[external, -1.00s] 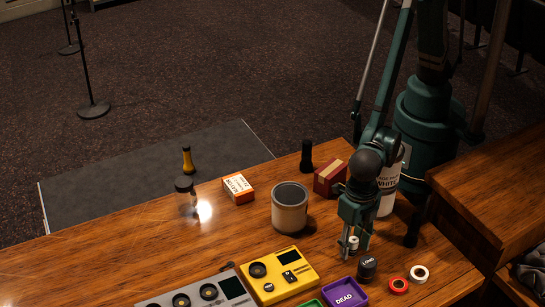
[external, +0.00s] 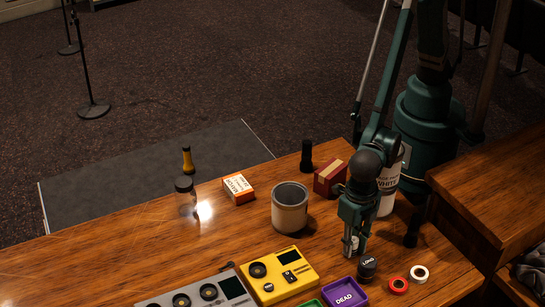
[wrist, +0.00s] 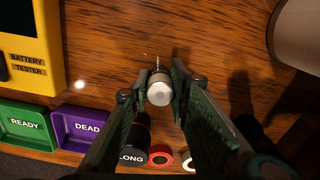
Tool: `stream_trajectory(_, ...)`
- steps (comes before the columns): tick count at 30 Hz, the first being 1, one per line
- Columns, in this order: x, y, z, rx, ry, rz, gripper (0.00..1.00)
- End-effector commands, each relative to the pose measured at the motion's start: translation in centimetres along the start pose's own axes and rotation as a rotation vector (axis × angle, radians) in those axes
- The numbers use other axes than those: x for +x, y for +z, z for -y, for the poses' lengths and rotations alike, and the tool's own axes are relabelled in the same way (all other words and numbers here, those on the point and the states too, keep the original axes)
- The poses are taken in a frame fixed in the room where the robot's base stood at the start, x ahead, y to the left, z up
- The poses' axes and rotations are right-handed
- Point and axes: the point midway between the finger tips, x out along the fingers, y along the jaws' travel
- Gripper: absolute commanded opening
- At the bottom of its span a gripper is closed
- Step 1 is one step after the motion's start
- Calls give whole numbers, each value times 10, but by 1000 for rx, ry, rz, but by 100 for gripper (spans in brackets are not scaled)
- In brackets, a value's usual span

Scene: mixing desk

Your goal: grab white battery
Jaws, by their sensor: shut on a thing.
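The white battery (wrist: 159,92) stands upright between the fingers of my gripper (wrist: 155,88) in the wrist view, its round pale end facing the camera. Both fingers touch its sides. In the external view my gripper (external: 355,247) is low over the desk, and the battery is mostly hidden by the fingers. Whether it is lifted off the wood cannot be told.
A black cylinder marked LONG (external: 367,267) stands close to my gripper, with a red ring (external: 398,285) and a white ring (external: 418,274) beside it. A purple DEAD tray (external: 343,296), yellow battery tester (external: 262,287) and grey-white cup (external: 289,210) are nearby.

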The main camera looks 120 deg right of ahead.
Motion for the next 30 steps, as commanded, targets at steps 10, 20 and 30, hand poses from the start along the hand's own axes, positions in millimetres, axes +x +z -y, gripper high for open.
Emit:
stream_trajectory(10, -6, 0, 0, 0, 0, 0, 5)
stream_trajectory(20, -41, 0, 0, 0, 0, 0, 5)
stream_trajectory(30, -85, 0, 0, 0, 0, 0, 5)
